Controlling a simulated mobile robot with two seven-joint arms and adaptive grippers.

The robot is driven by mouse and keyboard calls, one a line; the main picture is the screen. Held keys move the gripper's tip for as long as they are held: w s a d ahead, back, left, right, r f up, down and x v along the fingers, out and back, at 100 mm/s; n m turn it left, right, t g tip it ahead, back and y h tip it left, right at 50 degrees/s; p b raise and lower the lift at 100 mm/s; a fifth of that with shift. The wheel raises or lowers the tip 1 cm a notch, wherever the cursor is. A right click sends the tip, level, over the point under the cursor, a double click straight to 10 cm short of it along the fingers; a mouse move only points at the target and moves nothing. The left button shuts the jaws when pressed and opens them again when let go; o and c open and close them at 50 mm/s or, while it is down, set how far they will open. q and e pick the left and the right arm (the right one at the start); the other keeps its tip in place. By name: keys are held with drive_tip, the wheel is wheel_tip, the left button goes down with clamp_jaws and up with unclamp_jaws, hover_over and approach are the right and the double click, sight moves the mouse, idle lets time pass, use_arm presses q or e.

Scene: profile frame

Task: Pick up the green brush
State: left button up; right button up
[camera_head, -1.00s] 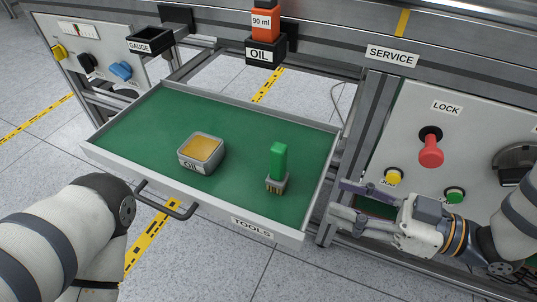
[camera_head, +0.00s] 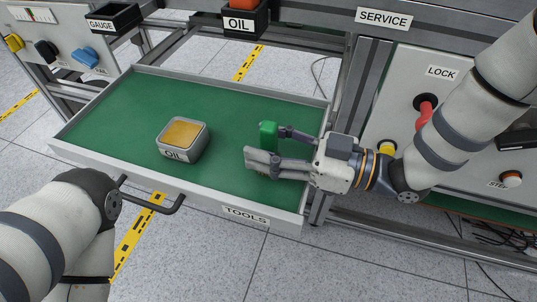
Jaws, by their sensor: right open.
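The green brush (camera_head: 268,135) stands upright in the right part of the green-lined tools drawer (camera_head: 110,105). Its green handle shows, while its lower part and bristles are mostly hidden behind my right gripper. My right gripper (camera_head: 265,146) reaches in from the right, over the drawer, with its fingers open. One finger is at the far right side of the handle and the other is on the near side. I cannot tell whether either finger touches it. My left arm shows at the lower left, but its gripper is out of view.
The drawer has raised rims and a front handle (camera_head: 155,207). A panel with a red lock knob (camera_head: 425,108) stands to the right, partly behind my right arm.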

sight(277, 132)
clamp_jaws()
wheel_tip(277, 132, up, 3)
drive_tip(key=shift+r+p, duration=0.2)
drive_tip(key=shift+p, duration=0.3)
use_arm(q)
drive_tip(key=shift+t, duration=0.3)
drive_tip(key=p+v, duration=0.4)
drive_tip(key=shift+s+r, duration=0.25)
drive_tip(key=shift+r, duration=0.1)
use_arm(e)
drive_tip(key=s+d+r, duration=0.3)
drive_tip(key=s+r, duration=0.2)
drive_tip(key=s, duration=0.1)
drive_tip(key=s+d+r, duration=0.3)
drive_tip(key=s+r, duration=0.1)
drive_tip(key=s, duration=0.2)
drive_tip(key=shift+s+d+r, duration=0.25)
drive_tip(key=shift+r, duration=0.1)
